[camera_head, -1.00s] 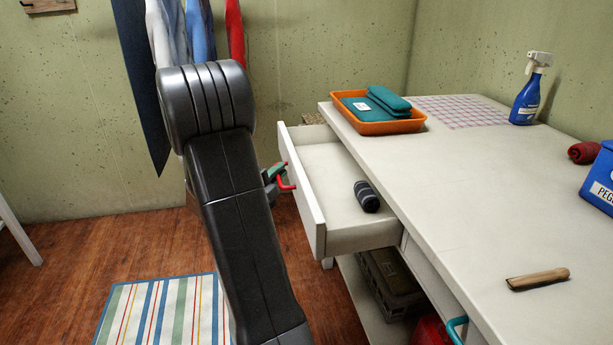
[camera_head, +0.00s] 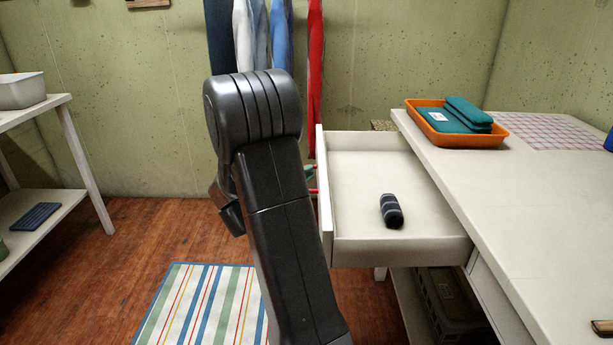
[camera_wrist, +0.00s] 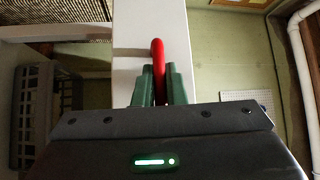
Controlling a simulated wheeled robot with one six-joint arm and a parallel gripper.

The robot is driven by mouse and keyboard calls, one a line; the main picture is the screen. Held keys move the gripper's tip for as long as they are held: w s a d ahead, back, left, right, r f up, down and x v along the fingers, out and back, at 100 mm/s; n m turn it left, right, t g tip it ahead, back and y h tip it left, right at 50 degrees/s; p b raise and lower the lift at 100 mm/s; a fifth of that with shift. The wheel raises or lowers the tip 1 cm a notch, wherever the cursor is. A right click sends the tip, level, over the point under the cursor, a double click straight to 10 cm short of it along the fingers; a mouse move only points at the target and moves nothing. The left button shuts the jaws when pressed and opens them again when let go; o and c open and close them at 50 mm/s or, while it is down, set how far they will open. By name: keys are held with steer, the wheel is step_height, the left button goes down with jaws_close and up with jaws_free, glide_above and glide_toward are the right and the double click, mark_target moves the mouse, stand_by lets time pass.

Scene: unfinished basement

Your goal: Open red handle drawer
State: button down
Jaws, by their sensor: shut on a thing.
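The drawer (camera_head: 400,253) with the red handle stands pulled well out of the white table, to the left of the tabletop. A dark rolled item (camera_head: 391,211) lies inside it. The red handle (camera_wrist: 158,62) sits between the green fingers of my gripper (camera_wrist: 159,84) in the wrist view, and the gripper is shut on it. In the head view my arm hides most of the gripper; only a bit of the red handle (camera_head: 313,191) shows at the drawer front.
An orange tray (camera_head: 488,139) with teal cloths sits on the white table (camera_head: 480,190). A dark crate (camera_head: 447,305) is on the shelf below. A striped rug (camera_head: 205,305) lies on the floor. Another white table (camera_head: 75,102) stands at the left.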

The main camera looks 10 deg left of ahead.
steer(key=c, duration=1.5)
jaws_free()
steer(key=p+v, duration=0.2)
steer(key=v, duration=1.1)
steer(key=shift+s+a+f, duration=0.2)
steer(key=shift+s, duration=0.15)
steer(key=b+x, duration=0.2)
steer(key=x, duration=1.1)
steer(key=shift+w+d+r, duration=0.1)
steer(key=shift+w, duration=0.1)
steer(key=shift+w+d+r, duration=0.1)
steer(key=shift+w+d, duration=0.1)
steer(key=shift+d, duration=0.05)
